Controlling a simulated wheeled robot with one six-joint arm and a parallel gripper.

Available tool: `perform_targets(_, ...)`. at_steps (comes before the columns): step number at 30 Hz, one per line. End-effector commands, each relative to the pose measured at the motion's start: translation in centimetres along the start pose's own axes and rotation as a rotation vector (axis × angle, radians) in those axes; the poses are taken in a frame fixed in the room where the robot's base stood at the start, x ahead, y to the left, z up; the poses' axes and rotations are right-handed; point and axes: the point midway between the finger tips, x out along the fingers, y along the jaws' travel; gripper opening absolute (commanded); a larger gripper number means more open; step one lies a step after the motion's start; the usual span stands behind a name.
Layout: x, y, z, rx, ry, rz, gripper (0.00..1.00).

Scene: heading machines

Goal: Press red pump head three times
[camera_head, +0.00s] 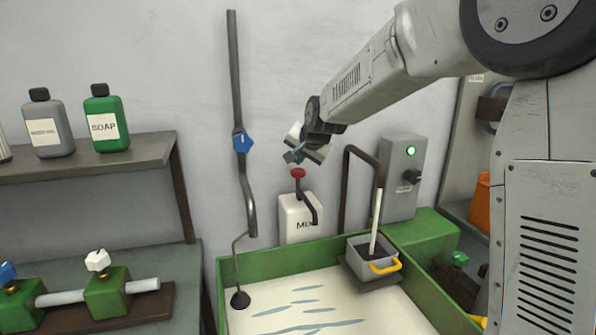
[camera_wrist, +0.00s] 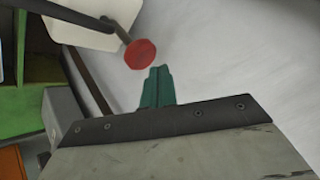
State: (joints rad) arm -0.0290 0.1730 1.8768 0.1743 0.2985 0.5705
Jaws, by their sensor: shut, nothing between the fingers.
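The red pump head (camera_head: 298,173) tops a dark pump stem on a white container (camera_head: 296,220) whose label is partly readable as "MIX". The container stands behind the green-rimmed basin. My gripper (camera_head: 294,157) is shut and empty, a little above the red pump head in the head view. In the wrist view the teal fingertips (camera_wrist: 156,75) are together, and the red pump head (camera_wrist: 140,54) lies just beyond them, slightly to the left. A gap shows between the fingertips and the pump head. The dark spout (camera_wrist: 90,20) runs from it over the white container.
A green basin (camera_head: 240,252) with pale liquid stands below. A vertical wall pipe with a blue valve (camera_head: 242,142) is left.

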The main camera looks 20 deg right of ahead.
Motion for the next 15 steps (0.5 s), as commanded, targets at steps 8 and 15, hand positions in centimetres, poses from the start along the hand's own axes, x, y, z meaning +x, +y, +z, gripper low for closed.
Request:
perform_targets(8, -0.1, -0.1, -0.1, -0.001, 0.001, -0.001, 0.00)
perform_targets(15, -1.6, -1.2, -1.2, -0.002, 0.003, -0.002, 0.00)
